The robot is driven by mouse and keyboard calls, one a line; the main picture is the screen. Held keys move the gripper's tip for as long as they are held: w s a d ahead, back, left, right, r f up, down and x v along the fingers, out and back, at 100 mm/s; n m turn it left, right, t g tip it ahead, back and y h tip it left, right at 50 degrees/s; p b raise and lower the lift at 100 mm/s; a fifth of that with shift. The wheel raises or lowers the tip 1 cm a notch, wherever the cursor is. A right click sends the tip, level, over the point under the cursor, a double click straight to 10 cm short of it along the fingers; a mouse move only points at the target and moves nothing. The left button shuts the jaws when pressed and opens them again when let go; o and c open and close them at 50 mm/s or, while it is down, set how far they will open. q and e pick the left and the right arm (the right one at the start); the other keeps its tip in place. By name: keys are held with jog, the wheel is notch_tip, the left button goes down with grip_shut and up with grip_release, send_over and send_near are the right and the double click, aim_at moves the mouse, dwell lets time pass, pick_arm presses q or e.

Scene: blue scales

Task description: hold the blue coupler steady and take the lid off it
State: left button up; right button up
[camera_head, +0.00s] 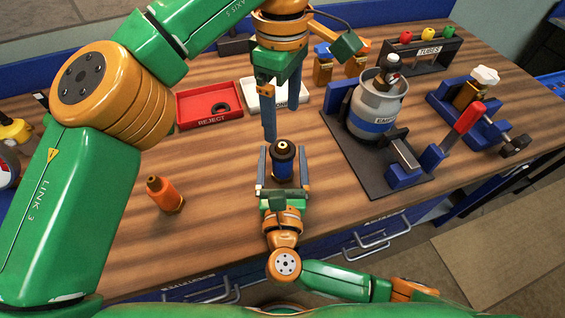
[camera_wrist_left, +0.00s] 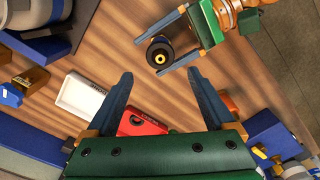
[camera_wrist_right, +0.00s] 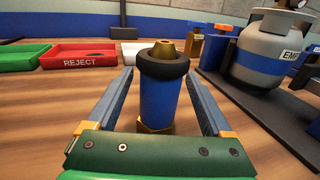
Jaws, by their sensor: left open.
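The blue coupler (camera_head: 282,168) stands upright on the table, with a brass foot visible in the right wrist view (camera_wrist_right: 157,105). Its lid (camera_head: 283,149) is a black ring-like cap around a brass tip, seated on top; it also shows in the right wrist view (camera_wrist_right: 163,66) and the left wrist view (camera_wrist_left: 160,52). My right gripper (camera_head: 282,161) is open, its fingers on either side of the coupler with small gaps. My left gripper (camera_head: 282,121) is open and empty, pointing down above and behind the coupler; its fingers show in the left wrist view (camera_wrist_left: 160,74).
An orange fitting (camera_head: 164,195) stands to the left. Behind are a red reject tray (camera_head: 195,118) holding a dark ring and a white tray (camera_head: 262,101).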

aim_at(279, 146)
pick_arm(q)
jog(key=shift+s, duration=0.2)
pick_arm(e)
jog(key=shift+s+r, duration=0.1)
jog(key=shift+s, duration=0.05)
jog(key=c, duration=0.7)
pick_arm(q)
jog(key=shift+w, duration=0.1)
pick_arm(e)
grip_shut()
pick_arm(q)
jog(key=shift+o, duration=0.7)
jog(key=shift+a+r+n+h, duration=0.25)
jog(key=shift+a+n+h, duration=0.25)
jog(key=shift+n, duration=0.4)
jog(key=s+a+r+n+t+h, duration=0.1)
jog(key=s+a+r+n+h, duration=0.2)
jog(key=n, duration=0.4)
jog(key=x, duration=0.4)
jog(key=w+x, duration=0.1)
jog(key=x, duration=0.2)
jog(key=a+x, duration=0.1)
jog(key=x, duration=0.3)
jog(key=shift+w+d+f, duration=0.1)
jog(key=shift+w+f, duration=0.35)
